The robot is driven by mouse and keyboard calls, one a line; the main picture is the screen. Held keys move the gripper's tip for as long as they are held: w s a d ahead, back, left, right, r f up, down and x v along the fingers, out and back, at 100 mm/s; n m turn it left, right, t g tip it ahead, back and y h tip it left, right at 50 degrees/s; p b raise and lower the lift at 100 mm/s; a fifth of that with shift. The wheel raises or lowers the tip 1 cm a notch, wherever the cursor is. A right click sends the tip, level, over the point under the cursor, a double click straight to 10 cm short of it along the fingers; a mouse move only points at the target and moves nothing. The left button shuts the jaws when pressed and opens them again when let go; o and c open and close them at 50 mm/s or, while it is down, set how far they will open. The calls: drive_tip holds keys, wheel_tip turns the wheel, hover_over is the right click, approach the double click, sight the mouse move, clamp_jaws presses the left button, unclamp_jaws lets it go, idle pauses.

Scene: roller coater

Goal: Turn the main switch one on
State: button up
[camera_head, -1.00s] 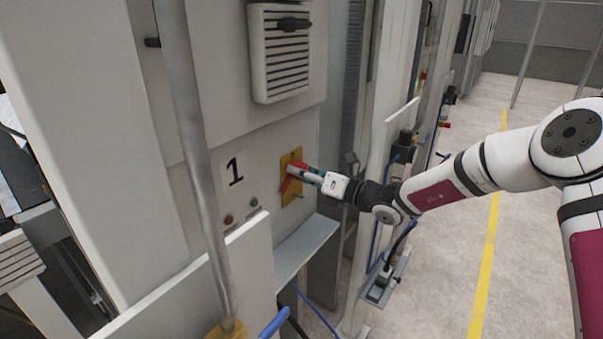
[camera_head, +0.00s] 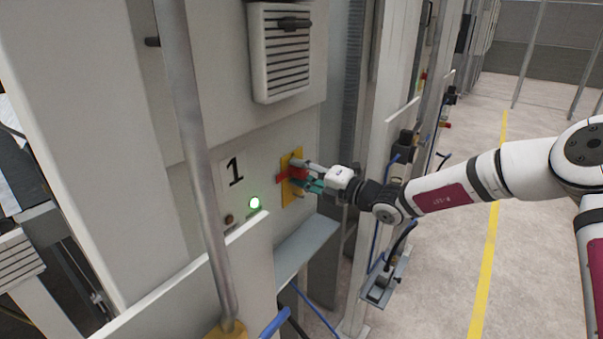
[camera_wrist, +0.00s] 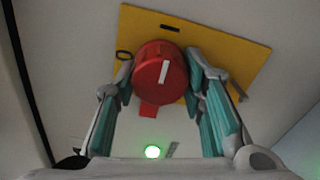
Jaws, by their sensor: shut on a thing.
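The main switch one is a red rotary knob (camera_head: 288,175) on a yellow plate (camera_head: 292,204), fixed to the grey cabinet panel beside a large number 1 (camera_head: 235,169). In the wrist view the round red knob (camera_wrist: 158,72) has a white mark and sits on the yellow plate (camera_wrist: 230,60). My gripper (camera_head: 306,176) reaches in from the right. In the wrist view my gripper (camera_wrist: 160,75) has its teal-padded fingers on both sides of the knob, shut on it. A green lamp (camera_head: 255,203) below the switch is lit; it also shows in the wrist view (camera_wrist: 152,152).
A dark button (camera_head: 229,219) sits left of the green lamp. A grey vertical pole (camera_head: 190,130) stands in front of the panel. A grey ledge (camera_head: 305,247) juts out below the switch. Open floor (camera_head: 450,280) lies to the right.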

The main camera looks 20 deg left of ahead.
idle(0.4)
drive_tip(key=o, duration=1.1)
drive_tip(key=shift+o, duration=0.2)
drive_tip(key=v, duration=1.2)
